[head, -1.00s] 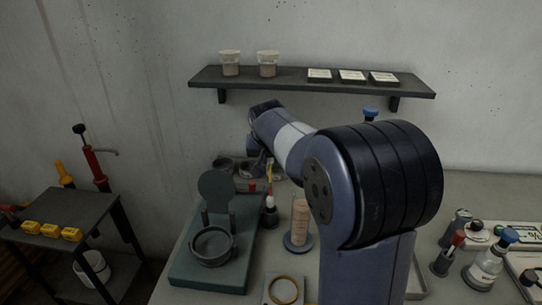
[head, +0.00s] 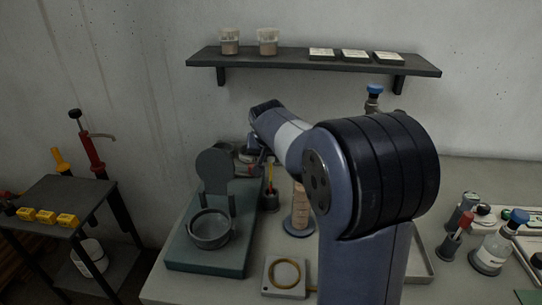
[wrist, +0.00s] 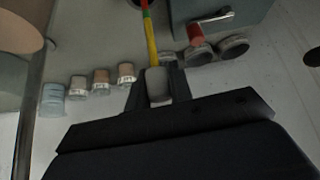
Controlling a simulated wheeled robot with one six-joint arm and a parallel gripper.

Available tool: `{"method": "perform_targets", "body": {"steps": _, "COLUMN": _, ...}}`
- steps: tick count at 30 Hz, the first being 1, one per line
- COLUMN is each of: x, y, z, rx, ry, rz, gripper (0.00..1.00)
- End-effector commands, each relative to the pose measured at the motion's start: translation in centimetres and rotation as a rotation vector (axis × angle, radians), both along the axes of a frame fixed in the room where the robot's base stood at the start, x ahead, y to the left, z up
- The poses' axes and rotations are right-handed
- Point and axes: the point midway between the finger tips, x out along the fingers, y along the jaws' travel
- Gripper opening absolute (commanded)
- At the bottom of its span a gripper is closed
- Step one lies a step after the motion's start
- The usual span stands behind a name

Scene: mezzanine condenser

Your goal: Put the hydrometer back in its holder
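My gripper (wrist: 158,88) is closed around the pale grey end of the hydrometer (wrist: 151,42) in the wrist view. Its thin stem, with yellow, red and green bands, extends away from the fingers to the top edge. In the head view the yellow stem (head: 270,174) shows just below and right of my gripper, which is mostly hidden behind my arm. The stem stands nearly upright above a small dark cup (head: 269,202), apparently the holder. I cannot tell whether its lower end is inside the cup.
A green base with a round dish (head: 211,230) stands left of the cup. A graduated cylinder (head: 299,210) stands close to its right, partly behind my arm. A shelf (head: 310,65) with jars hangs above. Bottles and a red-capped item (head: 456,240) stand at right.

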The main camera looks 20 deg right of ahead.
Motion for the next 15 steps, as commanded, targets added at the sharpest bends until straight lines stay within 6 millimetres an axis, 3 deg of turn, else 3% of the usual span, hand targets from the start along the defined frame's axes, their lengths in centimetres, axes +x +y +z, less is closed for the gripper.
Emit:
{"method": "perform_targets", "body": {"steps": 8, "x": 0.00, "y": 0.00, "z": 0.02, "rx": 0.000, "ry": 0.000, "rz": 0.000, "gripper": 0.44}}
{"method": "perform_targets", "body": {"steps": 15, "x": -0.03, "y": 0.02, "z": 0.09, "rx": 0.000, "ry": 0.000, "rz": 0.000, "gripper": 0.44}}
